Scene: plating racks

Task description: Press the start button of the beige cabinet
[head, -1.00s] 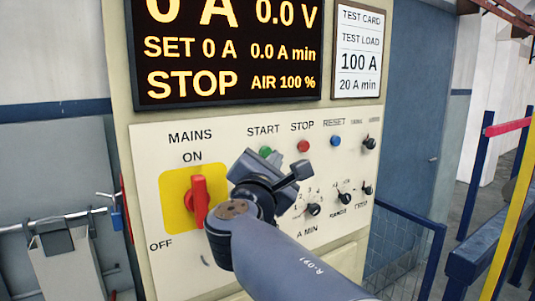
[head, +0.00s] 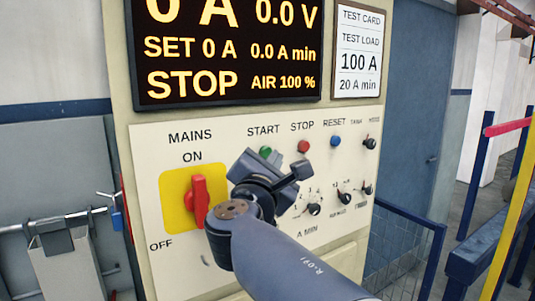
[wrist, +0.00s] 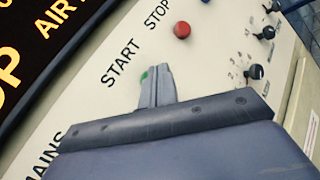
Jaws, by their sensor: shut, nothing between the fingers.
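The beige cabinet (head: 119,130) fills the middle of the head view, with a pale control panel under its display. The green start button (head: 265,152) sits below the word START, partly hidden by my gripper. In the wrist view only a sliver of the start button (wrist: 144,75) shows beside the fingertips. My gripper is shut and empty, its closed fingers (wrist: 158,84) at or just in front of the button. I cannot tell whether they touch it.
The red stop button (head: 303,146) and blue reset button (head: 335,141) are to the right of start. A red mains switch (head: 199,202) on a yellow plate is left of my wrist. The display (head: 228,50) reads STOP and 0 A. Black knobs (head: 314,209) are at lower right.

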